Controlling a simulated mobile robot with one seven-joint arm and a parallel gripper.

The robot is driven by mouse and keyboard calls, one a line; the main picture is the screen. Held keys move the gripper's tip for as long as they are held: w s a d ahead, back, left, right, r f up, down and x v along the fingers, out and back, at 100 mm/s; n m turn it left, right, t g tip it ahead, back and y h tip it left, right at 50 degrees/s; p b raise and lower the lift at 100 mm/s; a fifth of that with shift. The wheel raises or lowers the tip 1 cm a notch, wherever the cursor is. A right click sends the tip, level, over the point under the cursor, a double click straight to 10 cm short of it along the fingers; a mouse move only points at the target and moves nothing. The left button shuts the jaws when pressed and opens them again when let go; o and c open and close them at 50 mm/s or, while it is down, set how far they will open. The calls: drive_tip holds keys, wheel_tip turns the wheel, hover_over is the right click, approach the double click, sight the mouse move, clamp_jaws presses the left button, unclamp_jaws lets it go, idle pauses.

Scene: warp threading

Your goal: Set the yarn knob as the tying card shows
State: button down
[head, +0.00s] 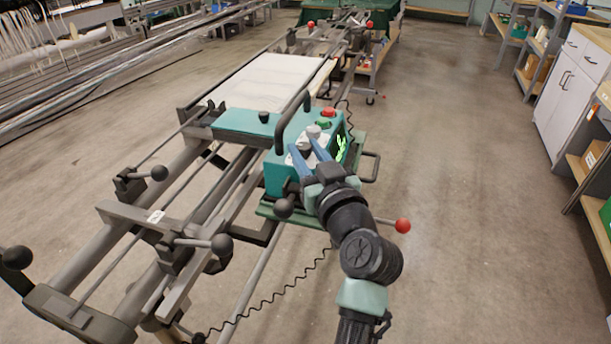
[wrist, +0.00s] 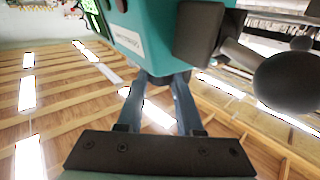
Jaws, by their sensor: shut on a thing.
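A teal control box (head: 277,178) sits on the machine's carriage, with knobs and buttons on its sloped top. My gripper (head: 303,149) reaches the panel from the near right, its two blue fingers shut on a dark knob (head: 304,144) between their tips. The fingers hide most of that knob and its pointer. A pale grey knob (head: 313,131) stands just behind it. The tying card cannot be identified, and the labels are too small to read.
A red button (head: 328,112) and a green button (head: 323,124) sit behind the knobs. A black curved handle (head: 292,121) rises left of them. A red-ended lever (head: 402,225) sticks out right of my arm. The floor to the right is clear.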

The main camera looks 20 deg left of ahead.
drive_tip(key=shift+w+d+f+n+g+y+b, duration=0.15)
drive_tip(key=shift+n+g+y+b, duration=0.45)
drive_tip(key=shift+b, duration=0.65)
drive_tip(key=shift+f+n+g+y+b, duration=0.1)
drive_tip(key=shift+n+g+y+b, duration=0.45)
drive_tip(key=shift+b, duration=0.65)
drive_tip(key=shift+g+y+b, duration=0.25)
drive_tip(key=shift+g+b, duration=0.1)
drive_tip(key=shift+r+n+g+y+b, duration=0.25)
drive_tip(key=shift+n+g+y+b, duration=0.05)
drive_tip(key=shift+n+g+b, duration=0.25)
drive_tip(key=c, duration=0.8)
unclamp_jaws()
drive_tip(key=shift+c, duration=0.2)
drive_tip(key=p+v, duration=0.1)
drive_tip(key=v, duration=1.2)
